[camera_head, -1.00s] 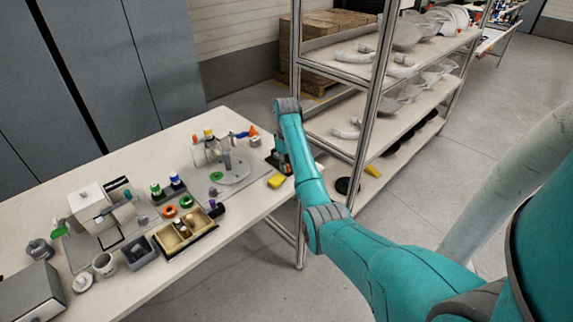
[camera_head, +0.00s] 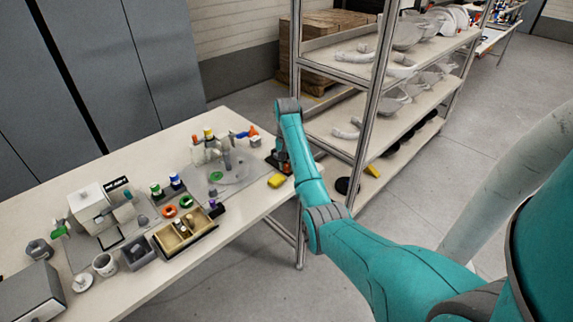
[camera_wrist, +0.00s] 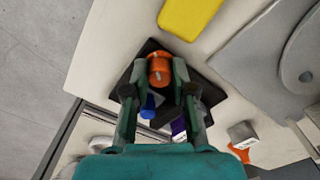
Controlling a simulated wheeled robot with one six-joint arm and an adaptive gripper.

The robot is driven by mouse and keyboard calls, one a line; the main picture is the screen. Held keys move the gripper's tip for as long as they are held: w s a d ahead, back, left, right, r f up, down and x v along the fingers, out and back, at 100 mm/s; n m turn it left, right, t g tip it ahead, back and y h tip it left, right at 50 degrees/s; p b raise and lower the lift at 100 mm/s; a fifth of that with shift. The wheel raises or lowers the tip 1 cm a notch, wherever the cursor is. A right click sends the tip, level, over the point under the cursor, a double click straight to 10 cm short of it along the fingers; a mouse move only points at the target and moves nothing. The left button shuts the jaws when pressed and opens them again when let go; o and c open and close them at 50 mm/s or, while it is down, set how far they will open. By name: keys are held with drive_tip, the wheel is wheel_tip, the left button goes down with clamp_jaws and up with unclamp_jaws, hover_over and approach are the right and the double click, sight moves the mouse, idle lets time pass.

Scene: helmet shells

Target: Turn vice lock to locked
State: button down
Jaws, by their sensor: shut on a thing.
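My gripper (camera_wrist: 160,85) points down over a dark square holder (camera_wrist: 213,92) at the right end of the table. Its fingers are shut on an orange cylindrical piece (camera_wrist: 160,68) standing in the holder. A blue piece (camera_wrist: 148,108) and a purple piece (camera_wrist: 178,126) stand in the holder beside the fingers. In the head view the arm hides much of the dark holder (camera_head: 275,160). I cannot tell for certain which thing is the vice lock. A grey device (camera_head: 40,249) and a green part (camera_head: 60,230) near it stand at the table's left end.
A yellow block (camera_head: 277,181) lies close to the holder; it also shows in the wrist view (camera_wrist: 190,15). A wooden tray (camera_head: 184,235) is near the front edge. A metal shelf (camera_head: 365,120) stands close behind my arm.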

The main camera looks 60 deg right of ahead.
drive_tip(key=shift+m, duration=0.9)
drive_tip(key=c, duration=1.2)
unclamp_jaws()
